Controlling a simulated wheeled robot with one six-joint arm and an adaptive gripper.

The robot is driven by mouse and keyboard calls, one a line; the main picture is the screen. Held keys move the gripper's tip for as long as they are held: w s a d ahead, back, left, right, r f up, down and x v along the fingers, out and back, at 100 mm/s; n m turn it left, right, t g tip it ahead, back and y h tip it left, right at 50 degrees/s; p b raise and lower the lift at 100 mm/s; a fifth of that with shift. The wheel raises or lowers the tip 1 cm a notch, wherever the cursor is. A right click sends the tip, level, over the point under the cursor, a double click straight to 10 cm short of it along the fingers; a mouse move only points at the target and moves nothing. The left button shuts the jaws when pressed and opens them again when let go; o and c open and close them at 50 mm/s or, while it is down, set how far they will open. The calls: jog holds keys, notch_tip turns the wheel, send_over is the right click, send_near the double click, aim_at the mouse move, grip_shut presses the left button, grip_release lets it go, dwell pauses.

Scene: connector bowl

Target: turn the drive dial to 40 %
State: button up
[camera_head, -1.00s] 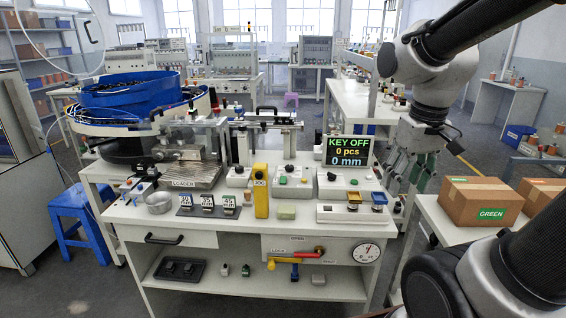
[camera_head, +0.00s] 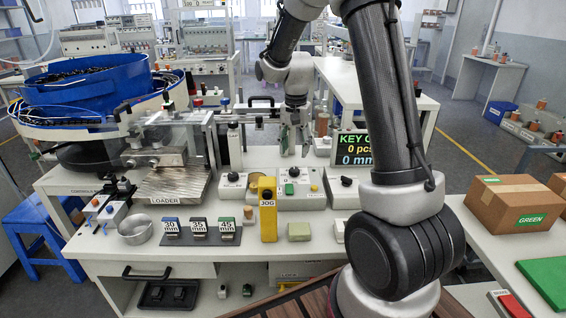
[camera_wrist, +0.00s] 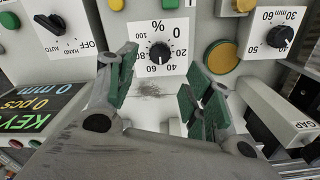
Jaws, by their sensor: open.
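The drive dial (camera_wrist: 159,52), a round black knob on a white plate with a % scale, shows near the centre of the wrist view. Its exact setting is too small to read surely. In the head view, the middle control box (camera_head: 300,192) sits on the bench below my gripper (camera_head: 293,140). In the wrist view, my gripper (camera_wrist: 160,88) is open, its green-padded fingers spread to either side below the dial. Nothing is between the pads, and the knob appears ahead of the fingertips, not gripped.
The HAND/AUTO/OFF switch (camera_wrist: 50,24) and the mm dial (camera_wrist: 279,37) flank the drive dial. The display (camera_head: 353,150) is partly behind my arm. A yellow JOG post (camera_head: 268,208) stands in front of the boxes.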

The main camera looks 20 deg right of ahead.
aim_at(294, 170)
jog(key=shift+m, duration=0.5)
jog(key=shift+f, duration=0.2)
notch_tip(294, 170, down, 7)
jog(key=shift+f, duration=0.2)
jog(key=c, duration=1)
